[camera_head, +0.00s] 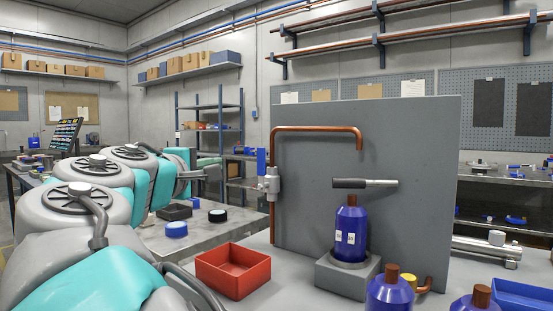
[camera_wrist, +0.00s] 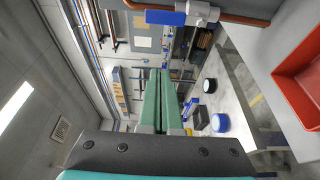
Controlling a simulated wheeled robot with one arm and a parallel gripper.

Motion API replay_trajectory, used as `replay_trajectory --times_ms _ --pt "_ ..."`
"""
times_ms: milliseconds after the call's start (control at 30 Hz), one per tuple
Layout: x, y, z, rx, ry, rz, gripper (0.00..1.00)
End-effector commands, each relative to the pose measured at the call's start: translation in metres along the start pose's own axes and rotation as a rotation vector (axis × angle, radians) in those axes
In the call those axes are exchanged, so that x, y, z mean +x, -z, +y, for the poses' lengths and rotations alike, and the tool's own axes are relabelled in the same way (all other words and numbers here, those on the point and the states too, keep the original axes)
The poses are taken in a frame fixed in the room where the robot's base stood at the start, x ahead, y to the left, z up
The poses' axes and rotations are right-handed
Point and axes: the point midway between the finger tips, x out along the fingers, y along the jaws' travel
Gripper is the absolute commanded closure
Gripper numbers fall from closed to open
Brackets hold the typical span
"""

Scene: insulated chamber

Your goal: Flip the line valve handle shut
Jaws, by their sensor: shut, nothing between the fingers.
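The line valve (camera_head: 270,182) is a silver body on the vertical copper pipe at the left edge of the grey panel (camera_head: 420,140). Its blue handle (camera_head: 261,160) points up, roughly along the pipe. In the wrist view, the handle (camera_wrist: 165,18) and valve body (camera_wrist: 203,13) show at the top, the handle roughly parallel to the pipe. My gripper (camera_wrist: 161,72) has green fingers that are shut together and empty. In the wrist view, they are apart from the handle, which shows beyond their tips. In the head view, my arm comes from the left and the fingertips are hard to make out.
A red tray (camera_head: 238,270) sits on the bench before the panel. A blue bottle (camera_head: 351,228) stands in a grey holder (camera_head: 345,277), under a black-gripped bar (camera_head: 364,183). More blue bottles (camera_head: 389,292) stand at the front. Blue and black round pieces (camera_head: 176,230) lie on the table behind.

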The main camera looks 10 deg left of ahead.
Motion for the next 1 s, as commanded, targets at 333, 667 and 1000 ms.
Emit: replay_trajectory --times_ms 333,667,1000 --pt "-0.001 0.001 0.0 -0.001 -0.001 0.001 1.0" --pt "0.023 0.0 0.001 0.0 0.001 0.0 1.0" --pt "0.08 0.001 0.0 -0.001 0.002 0.0 1.0"
